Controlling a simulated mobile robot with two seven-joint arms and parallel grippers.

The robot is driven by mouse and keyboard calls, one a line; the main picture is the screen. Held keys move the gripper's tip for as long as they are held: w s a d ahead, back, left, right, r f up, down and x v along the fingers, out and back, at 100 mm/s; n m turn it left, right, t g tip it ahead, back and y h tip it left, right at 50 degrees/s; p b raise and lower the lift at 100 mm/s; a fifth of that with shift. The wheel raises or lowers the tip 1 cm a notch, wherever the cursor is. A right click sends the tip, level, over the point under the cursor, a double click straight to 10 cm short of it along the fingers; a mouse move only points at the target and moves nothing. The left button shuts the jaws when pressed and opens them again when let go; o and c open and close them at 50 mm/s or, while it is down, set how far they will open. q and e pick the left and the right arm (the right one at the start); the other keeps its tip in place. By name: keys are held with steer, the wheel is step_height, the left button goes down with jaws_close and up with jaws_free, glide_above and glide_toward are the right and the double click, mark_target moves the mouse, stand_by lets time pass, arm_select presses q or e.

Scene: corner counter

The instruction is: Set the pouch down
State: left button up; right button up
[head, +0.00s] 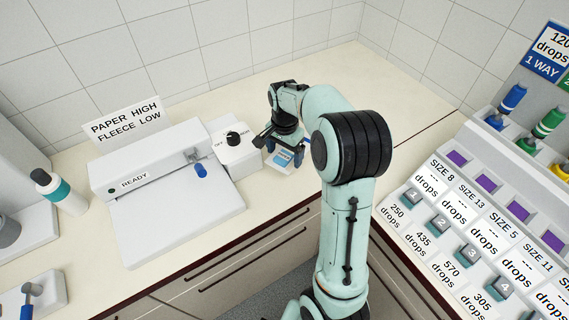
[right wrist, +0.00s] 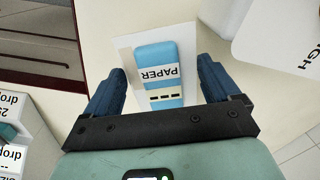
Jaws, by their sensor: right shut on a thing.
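The pouch (head: 284,158) is white with a blue panel. In the right wrist view the pouch (right wrist: 159,68) shows the word PAPER, upside down, and a row of dark dashes. My right gripper (head: 284,148) is shut on the pouch, with one blue finger at each side of it; the gripper also shows in the wrist view (right wrist: 161,77). The pouch is low over the counter, right of the white dial box; I cannot tell whether it touches the surface. My left gripper is not in view.
A white machine marked READY (head: 165,178) and the dial box (head: 234,152) stand left of the pouch. A sign (head: 124,120) reads PAPER HIGH, FLEECE LOW. A bottle (head: 60,192) stands far left. A labelled drops station (head: 470,225) fills the right. The counter (head: 345,85) behind my arm is clear.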

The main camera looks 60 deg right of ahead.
steer(key=shift+f, duration=2.5)
steer(key=shift+f+b, duration=0.2)
steer(key=shift+b, duration=0.15)
steer(key=o, duration=0.8)
steer(key=shift+c, duration=0.2)
steer(key=shift+r, duration=0.25)
step_height(320, 180, up, 12)
steer(key=shift+p, duration=0.85)
